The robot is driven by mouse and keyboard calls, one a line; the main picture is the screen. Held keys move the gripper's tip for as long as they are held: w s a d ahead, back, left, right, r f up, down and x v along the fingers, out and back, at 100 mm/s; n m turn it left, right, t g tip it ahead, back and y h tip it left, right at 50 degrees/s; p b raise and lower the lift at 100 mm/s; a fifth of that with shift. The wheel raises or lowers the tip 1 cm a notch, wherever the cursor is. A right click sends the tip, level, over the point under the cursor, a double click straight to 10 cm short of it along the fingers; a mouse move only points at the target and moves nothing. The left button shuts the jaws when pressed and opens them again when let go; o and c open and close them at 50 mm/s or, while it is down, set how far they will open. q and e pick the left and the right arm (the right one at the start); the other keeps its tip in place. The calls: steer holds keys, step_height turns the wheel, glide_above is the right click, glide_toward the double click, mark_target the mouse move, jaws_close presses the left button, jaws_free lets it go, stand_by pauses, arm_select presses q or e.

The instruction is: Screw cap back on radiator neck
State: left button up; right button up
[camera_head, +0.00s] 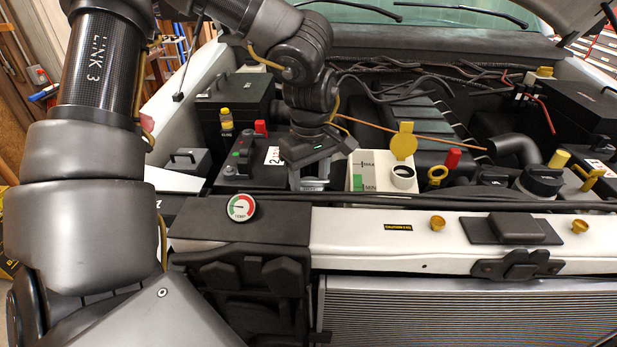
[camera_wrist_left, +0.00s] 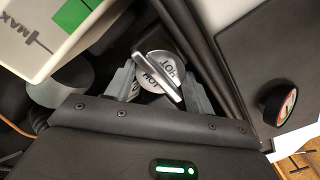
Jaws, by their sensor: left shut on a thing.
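My left gripper (camera_head: 309,180) points down just left of the white reservoir, behind the front crossbar. In the left wrist view, a silver radiator cap (camera_wrist_left: 156,73) with "HOT" lettering and a raised bar across its top sits between the fingers of my left gripper (camera_wrist_left: 158,84). The gripper is shut on the cap. The cap is hidden in the head view. The radiator neck cannot be made out under the cap, so I cannot tell whether the cap is seated on it. My right gripper is not in view.
The white reservoir (camera_head: 377,174) with its yellow lid (camera_head: 403,142) up stands close to the gripper's right. A black battery (camera_head: 250,170) is to the left. The white crossbar (camera_head: 430,240) and a temperature gauge (camera_head: 241,207) lie in front. The finned radiator (camera_head: 460,315) is below.

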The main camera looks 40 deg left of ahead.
mark_target(310, 179)
arm_select(q)
steer(key=shift+f+b, duration=0.2)
steer(key=shift+b, duration=0.15)
steer(key=o, duration=1.1)
steer(key=shift+c, duration=0.2)
steer(key=shift+r, duration=0.1)
steer(key=shift+w+r, duration=0.1)
steer(key=shift+r, duration=0.2)
step_height(310, 179, up, 9)
steer(key=shift+b, duration=0.55)
steer(key=shift+r, duration=0.7)
